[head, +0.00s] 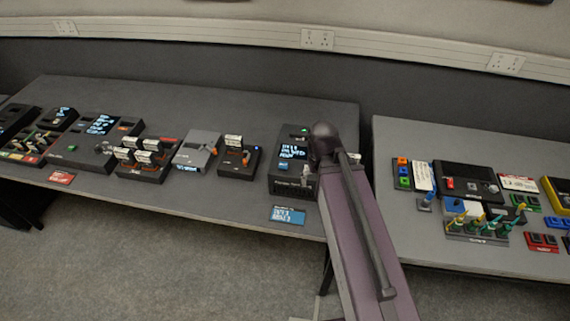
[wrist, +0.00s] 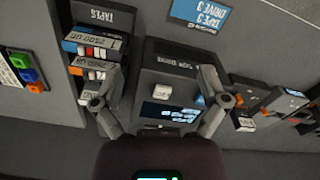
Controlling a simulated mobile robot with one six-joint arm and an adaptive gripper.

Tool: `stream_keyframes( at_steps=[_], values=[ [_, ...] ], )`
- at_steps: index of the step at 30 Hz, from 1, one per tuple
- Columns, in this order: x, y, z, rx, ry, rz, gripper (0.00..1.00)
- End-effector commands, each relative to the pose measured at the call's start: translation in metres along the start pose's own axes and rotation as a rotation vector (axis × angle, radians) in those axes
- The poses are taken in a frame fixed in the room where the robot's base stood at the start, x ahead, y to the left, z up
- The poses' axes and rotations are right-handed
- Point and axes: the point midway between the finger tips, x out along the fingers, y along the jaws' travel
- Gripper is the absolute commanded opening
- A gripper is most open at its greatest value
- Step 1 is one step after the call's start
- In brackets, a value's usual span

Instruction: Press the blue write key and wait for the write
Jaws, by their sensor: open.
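The tape drive is a dark box (head: 291,187) with a lit screen (head: 292,151) near the right end of the left table. In the wrist view its screen (wrist: 168,112) and a white part (wrist: 163,91) show between my fingers. A small blue patch (wrist: 200,100) beside my right finger may be the blue write key; the finger partly covers it. My gripper (wrist: 161,76) is open and empty, its fingers spread over the drive. I cannot tell whether it touches anything. In the head view my arm hides the gripper and the drive's right side.
A blue label card (head: 287,215) lies at the table's front edge. A tape rack (wrist: 98,17) with several cartridges stands close to the drive. A dark unit with an orange part (head: 240,158) stands left of the drive. The right table (head: 400,225) holds many small parts.

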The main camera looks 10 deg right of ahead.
Motion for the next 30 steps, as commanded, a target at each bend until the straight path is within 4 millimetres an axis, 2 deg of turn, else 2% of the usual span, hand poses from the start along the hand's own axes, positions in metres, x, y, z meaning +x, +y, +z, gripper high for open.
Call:
stream_keyframes(
  at_steps=[11, 12, 17, 21, 30],
  values=[
    [0.0000, 0.0000, 0.0000, 0.000, 0.000, 0.000, 0.94],
    [0.0000, 0.0000, 0.0000, 0.000, 0.000, 0.000, 0.91],
    [0.0000, 0.0000, 0.0000, 0.000, 0.000, 0.000, 0.43],
    [0.0000, 0.0000, 0.0000, 0.000, 0.000, 0.000, 0.01],
    [0.0000, 0.0000, 0.0000, 0.000, 0.000, 0.000, 0.00]
  ],
)
